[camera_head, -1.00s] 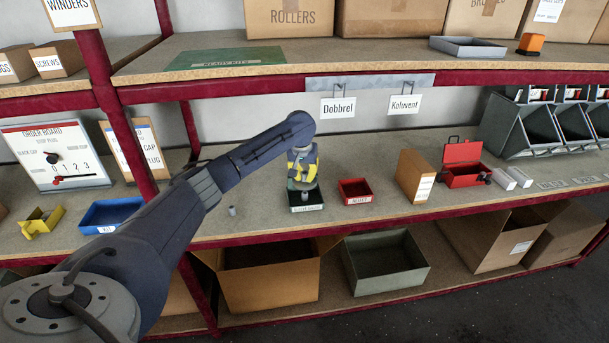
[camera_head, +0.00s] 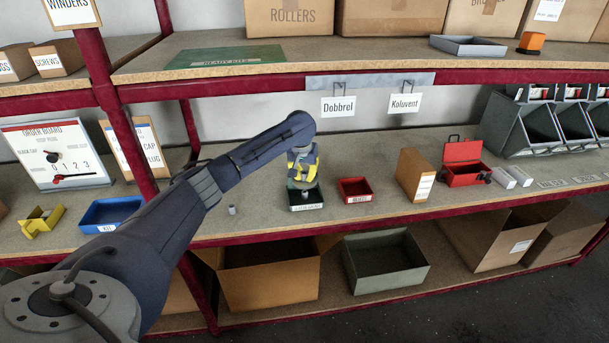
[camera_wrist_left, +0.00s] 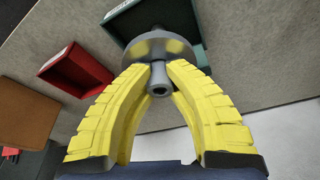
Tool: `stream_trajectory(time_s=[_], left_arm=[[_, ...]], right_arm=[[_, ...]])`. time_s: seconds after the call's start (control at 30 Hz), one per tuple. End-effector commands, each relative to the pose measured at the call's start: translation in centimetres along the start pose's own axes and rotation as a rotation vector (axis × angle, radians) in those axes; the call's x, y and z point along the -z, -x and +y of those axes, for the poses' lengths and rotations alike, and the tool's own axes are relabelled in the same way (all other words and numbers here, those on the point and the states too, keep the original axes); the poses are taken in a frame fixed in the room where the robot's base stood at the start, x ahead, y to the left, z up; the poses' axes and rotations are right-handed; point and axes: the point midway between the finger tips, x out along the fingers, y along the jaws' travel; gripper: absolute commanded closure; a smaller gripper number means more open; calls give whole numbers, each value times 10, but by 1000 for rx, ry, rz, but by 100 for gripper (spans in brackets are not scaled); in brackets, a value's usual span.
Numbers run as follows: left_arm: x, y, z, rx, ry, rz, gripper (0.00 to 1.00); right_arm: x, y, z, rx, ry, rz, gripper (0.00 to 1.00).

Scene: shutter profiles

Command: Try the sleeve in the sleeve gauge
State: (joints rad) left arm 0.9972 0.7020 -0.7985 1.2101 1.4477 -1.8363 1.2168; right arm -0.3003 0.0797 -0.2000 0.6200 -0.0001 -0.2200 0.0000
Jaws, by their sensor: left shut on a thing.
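My left gripper (camera_head: 302,182) hangs just above the dark green tray (camera_head: 307,208) on the middle shelf. In the left wrist view the yellow fingers (camera_wrist_left: 163,80) are shut on a grey part (camera_wrist_left: 160,46). It has a wide round disc and a narrow hollow tube, and it looks like the sleeve. Its far end points toward the tray, which also shows in that view (camera_wrist_left: 192,14); I cannot tell if they touch. A small grey upright cylinder (camera_head: 232,210) stands on the shelf to the left. I cannot tell which thing is the sleeve gauge. My right gripper is out of view.
A red tray (camera_head: 355,198) stands just right of the green tray. A blue tray (camera_head: 90,228) is at the left, past the red post (camera_head: 133,150). A cardboard box (camera_head: 408,178) and an open red box (camera_head: 465,178) stand further right. Bare shelf lies around the small cylinder.

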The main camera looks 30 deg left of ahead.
Motion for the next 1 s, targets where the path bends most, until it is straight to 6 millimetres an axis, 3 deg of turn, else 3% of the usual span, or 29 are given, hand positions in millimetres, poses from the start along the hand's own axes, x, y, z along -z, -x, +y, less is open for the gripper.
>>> stream_trajectory(time_s=[0.43,0.47,0.67,1.0], left_arm=[[0,0,0,0,0,0,100],[0,0,0,0,0,0,84],[0,0,0,0,0,0,60],[0,6,0,-1,-1,1,60]], right_arm=[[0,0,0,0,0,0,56],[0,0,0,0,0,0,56],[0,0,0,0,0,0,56],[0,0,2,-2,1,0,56]])
